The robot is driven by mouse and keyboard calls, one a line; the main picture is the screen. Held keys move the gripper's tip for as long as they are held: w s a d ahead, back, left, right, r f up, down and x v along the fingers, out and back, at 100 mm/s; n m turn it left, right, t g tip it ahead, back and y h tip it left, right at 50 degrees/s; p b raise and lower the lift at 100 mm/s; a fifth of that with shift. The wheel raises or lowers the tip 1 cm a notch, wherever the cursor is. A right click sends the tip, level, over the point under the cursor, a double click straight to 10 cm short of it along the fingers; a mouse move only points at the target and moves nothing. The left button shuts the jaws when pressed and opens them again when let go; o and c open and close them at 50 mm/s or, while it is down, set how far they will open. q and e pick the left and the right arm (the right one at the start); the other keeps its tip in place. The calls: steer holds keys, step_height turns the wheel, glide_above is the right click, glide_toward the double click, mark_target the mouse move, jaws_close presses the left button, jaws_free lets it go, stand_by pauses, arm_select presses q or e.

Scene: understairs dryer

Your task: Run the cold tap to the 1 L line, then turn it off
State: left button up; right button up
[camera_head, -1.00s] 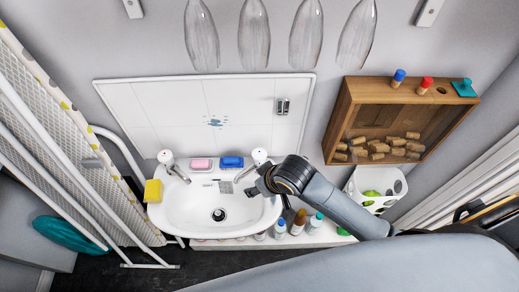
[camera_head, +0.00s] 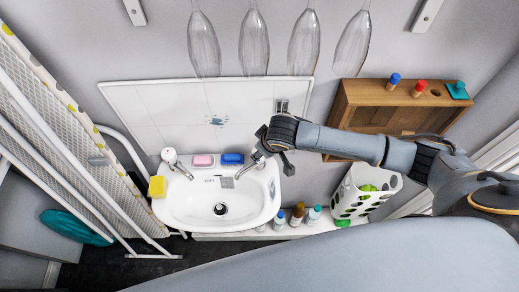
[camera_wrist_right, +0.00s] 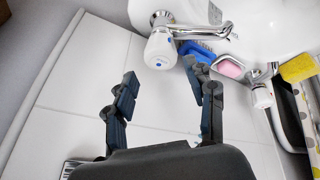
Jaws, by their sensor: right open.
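The white basin (camera_head: 185,210) has a tap at each back corner, and its dark drain (camera_head: 220,209) is visible. The left tap (camera_head: 172,158) has a white knob. The right tap (camera_head: 246,170) is mostly hidden behind my right gripper (camera_head: 276,146). In the right wrist view, the nearer tap knob (camera_wrist_right: 160,50) is white with a blue dot, and its chrome spout (camera_wrist_right: 205,30) points over the basin. My right gripper (camera_wrist_right: 166,85) is open and empty, with the blue-dot knob just beyond its fingertips. I see no water stream and cannot make out a 1 L line. My left gripper is not in view.
A pink soap (camera_head: 203,160) and a blue brush (camera_head: 233,158) lie between the taps. A yellow sponge (camera_head: 157,186) is at the left rim. Bottles (camera_head: 297,214) stand below the basin's right side. A wooden box (camera_head: 360,95) and a white basket (camera_head: 347,200) are at right.

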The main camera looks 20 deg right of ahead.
steer(key=x, duration=0.7)
steer(key=shift+p, duration=0.35)
steer(key=c, duration=0.9)
steer(key=shift+o, duration=0.2)
